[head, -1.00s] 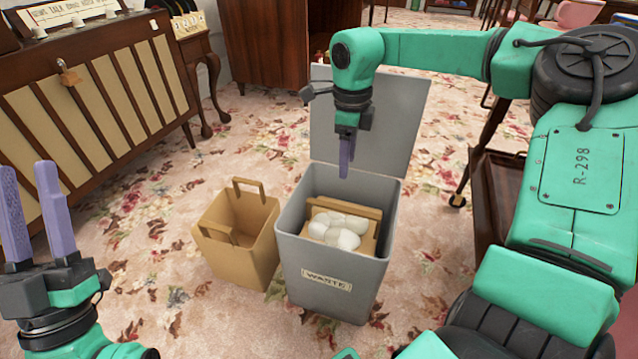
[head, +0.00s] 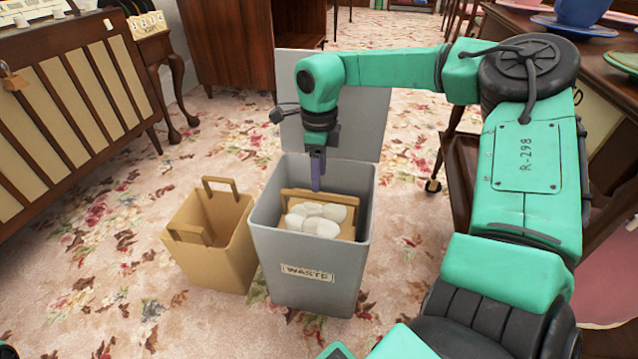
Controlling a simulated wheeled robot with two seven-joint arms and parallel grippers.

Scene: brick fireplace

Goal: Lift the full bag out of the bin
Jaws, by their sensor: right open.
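The grey bin (head: 311,296) marked "WASTE" stands on the carpet with its lid (head: 357,125) raised behind it. Inside sits the full tan bag (head: 347,229), with white rounded contents showing at its top and its handle (head: 318,196) standing up at the back. My right gripper (head: 317,188) points down over the bin, its purple fingertips close to the top of the bag's handle. It is open, but the fingers overlap in this view, and I cannot tell whether they touch the handle. My left gripper is out of the frame.
An empty tan bag (head: 214,259) with raised handles stands on the carpet just left of the bin. A dark wooden cart (head: 462,180) stands to the right, and a slatted wooden cabinet (head: 62,120) to the left. Carpet in front is clear.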

